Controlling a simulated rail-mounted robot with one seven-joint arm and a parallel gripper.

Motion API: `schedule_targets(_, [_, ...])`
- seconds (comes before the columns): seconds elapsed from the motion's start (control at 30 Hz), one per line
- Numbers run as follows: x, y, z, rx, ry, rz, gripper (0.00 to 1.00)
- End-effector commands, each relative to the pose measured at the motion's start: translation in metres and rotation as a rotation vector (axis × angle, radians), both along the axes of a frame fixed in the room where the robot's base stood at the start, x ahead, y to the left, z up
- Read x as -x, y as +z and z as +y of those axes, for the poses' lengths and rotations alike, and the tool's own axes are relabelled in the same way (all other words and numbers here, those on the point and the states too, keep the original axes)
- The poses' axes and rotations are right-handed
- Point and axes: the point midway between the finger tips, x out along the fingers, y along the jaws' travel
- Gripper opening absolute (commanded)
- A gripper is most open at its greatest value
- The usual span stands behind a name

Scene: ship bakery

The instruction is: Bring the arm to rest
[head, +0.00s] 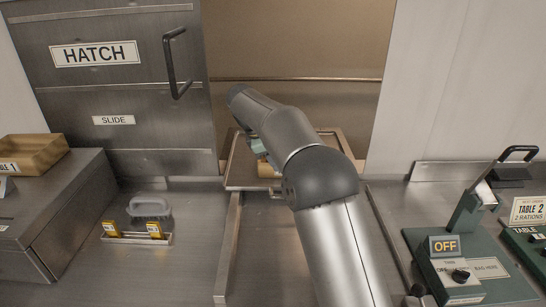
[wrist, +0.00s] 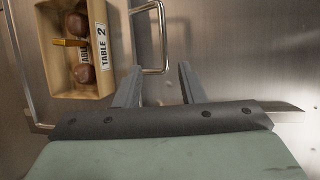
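My arm reaches from the lower right over the counter to the open hatch in the head view. In the head view the tray (head: 236,166) lies at the hatch opening, partly hidden by my arm. A wooden box (wrist: 75,95) labelled TABLE 2 with round brown pieces stands on it. My fingers are hidden in the head view.
The hatch door (head: 110,85) stands to the left of the opening. A wooden box (head: 35,152) sits on a steel cabinet at left. A grey-handled object (head: 150,207) and yellow-tagged rack (head: 137,238) lie on the counter. A green machine (head: 465,270) reading OFF stands at right.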

Motion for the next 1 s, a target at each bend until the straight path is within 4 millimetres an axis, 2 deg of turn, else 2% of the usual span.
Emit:
schedule_targets(0.17, [0.002, 0.011, 0.004, 0.0, -0.001, 0.0, 0.36])
schedule_targets(0.57, [0.002, 0.011, 0.005, 0.0, 0.0, 0.0, 0.36])
schedule_targets(0.67, [0.012, 0.018, -0.007, -0.02, -0.045, -0.013, 0.36])
schedule_targets(0.77, [0.034, 0.026, -0.028, -0.063, -0.137, -0.032, 0.36])
schedule_targets(0.87, [0.07, 0.034, -0.056, -0.128, -0.28, -0.06, 0.36])
schedule_targets(0.97, [0.119, 0.036, -0.088, -0.203, -0.465, -0.093, 0.36])
schedule_targets(1.0, [0.142, 0.034, -0.1, -0.235, -0.548, -0.106, 0.36])
